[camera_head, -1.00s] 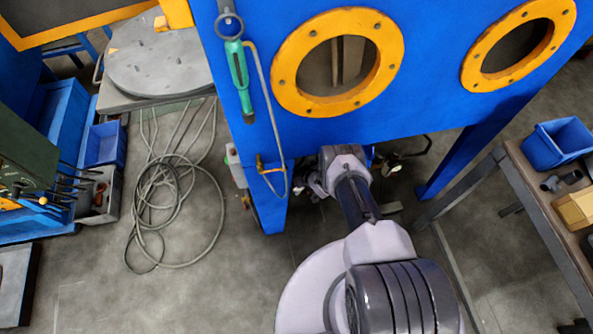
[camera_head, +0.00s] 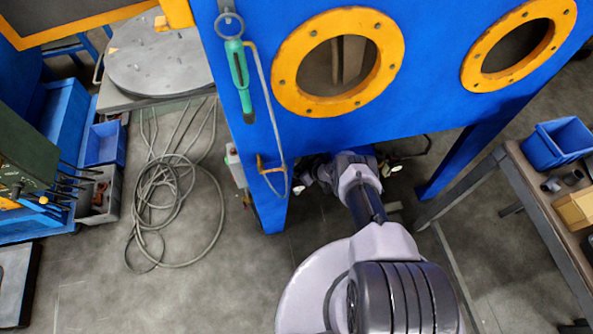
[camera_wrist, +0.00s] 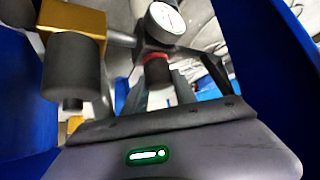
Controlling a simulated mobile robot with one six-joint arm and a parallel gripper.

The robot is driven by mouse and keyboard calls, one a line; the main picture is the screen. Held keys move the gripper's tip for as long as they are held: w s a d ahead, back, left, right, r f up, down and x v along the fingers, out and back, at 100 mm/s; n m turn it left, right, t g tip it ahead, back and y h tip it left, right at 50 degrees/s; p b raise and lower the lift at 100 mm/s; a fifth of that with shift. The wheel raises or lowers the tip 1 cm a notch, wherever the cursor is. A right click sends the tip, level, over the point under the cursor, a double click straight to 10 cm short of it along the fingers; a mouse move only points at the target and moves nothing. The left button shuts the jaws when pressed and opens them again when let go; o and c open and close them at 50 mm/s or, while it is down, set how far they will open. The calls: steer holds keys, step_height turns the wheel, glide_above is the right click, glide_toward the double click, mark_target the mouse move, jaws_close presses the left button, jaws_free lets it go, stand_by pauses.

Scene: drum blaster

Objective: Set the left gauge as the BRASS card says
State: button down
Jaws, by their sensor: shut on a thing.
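In the wrist view a round gauge (camera_wrist: 166,21) with a white face shows at the top centre; its reading is too small to make out. Below it is a red ring, then a dark round knob (camera_wrist: 157,72). My gripper (camera_wrist: 158,88) is shut on this knob, one grey finger on each side. I cannot tell whether this is the left gauge. In the head view my arm reaches under the blue cabinet (camera_head: 330,128), and my gripper's jaws are hidden there. No BRASS card shows in either view.
A dark cylinder (camera_wrist: 73,65) with a brass-coloured block (camera_wrist: 75,20) above it stands left of my gripper in the wrist view. Blue cabinet legs (camera_head: 268,205) flank the arm. A coiled hose (camera_head: 165,205) lies on the floor. A workbench (camera_head: 530,190) stands right.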

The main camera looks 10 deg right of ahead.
steer(key=c, duration=1)
jaws_free()
steer(key=p+v, duration=1)
steer(key=v, duration=0.7)
steer(key=shift+s+r, duration=0.1)
steer(key=shift+s, duration=0.1)
